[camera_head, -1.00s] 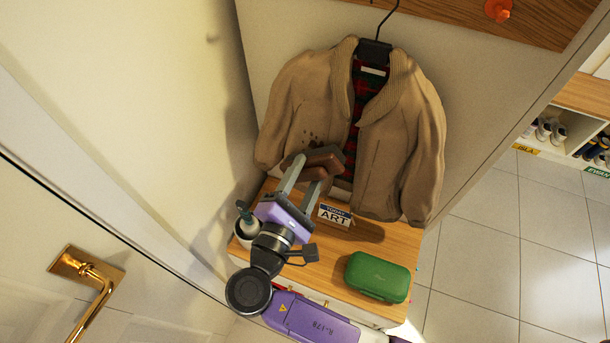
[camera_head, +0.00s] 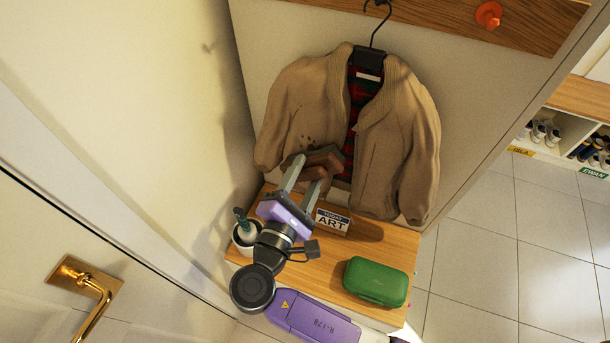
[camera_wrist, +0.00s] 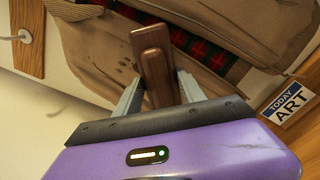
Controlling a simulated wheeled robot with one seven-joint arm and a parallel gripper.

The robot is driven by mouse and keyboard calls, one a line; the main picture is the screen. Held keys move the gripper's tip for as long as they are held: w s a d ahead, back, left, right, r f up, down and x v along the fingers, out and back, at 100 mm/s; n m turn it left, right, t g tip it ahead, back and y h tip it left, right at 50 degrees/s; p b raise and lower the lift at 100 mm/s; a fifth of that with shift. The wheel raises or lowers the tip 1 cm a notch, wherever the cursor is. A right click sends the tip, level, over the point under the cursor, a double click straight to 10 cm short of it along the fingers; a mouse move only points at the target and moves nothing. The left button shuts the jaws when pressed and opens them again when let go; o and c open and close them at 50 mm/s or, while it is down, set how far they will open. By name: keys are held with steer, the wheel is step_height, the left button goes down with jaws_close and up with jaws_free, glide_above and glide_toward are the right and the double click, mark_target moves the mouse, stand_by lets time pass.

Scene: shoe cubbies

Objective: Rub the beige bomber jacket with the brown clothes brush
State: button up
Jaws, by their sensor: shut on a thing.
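The beige bomber jacket (camera_head: 400,135) hangs on a black hanger (camera_head: 370,53) against the pale panel, open at the front over a red and green plaid lining. Dark spots (camera_head: 310,138) mark its lower left front. My gripper (camera_head: 307,176) is shut on the brown clothes brush (camera_head: 325,158) in front of that lower left part. In the wrist view the brush (camera_wrist: 152,62) stands between the two grey fingers, with the jacket (camera_wrist: 110,50) behind it. Its bristles are hidden, and I cannot tell whether it touches the cloth.
A wooden bench top (camera_head: 310,265) lies below the jacket. It bears a green case (camera_head: 376,281), a "TODAY ART" sign (camera_head: 332,221) and a white pot (camera_head: 247,236). A door with a brass handle (camera_head: 90,285) stands at left. An orange knob (camera_head: 488,14) is above. Tiled floor is clear at right.

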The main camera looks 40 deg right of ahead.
steer(key=shift+w+d, duration=0.25)
steer(key=shift+d, duration=0.1)
steer(key=shift+r, duration=0.15)
step_height(320, 180, up, 7)
steer(key=p, duration=0.8)
steer(key=shift+d+r, duration=0.1)
steer(key=shift+r, duration=0.05)
steer(key=shift+w, duration=0.1)
steer(key=shift+d+f+b, duration=0.15)
steer(key=shift+f+b, duration=0.85)
steer(key=shift+f, duration=1.05)
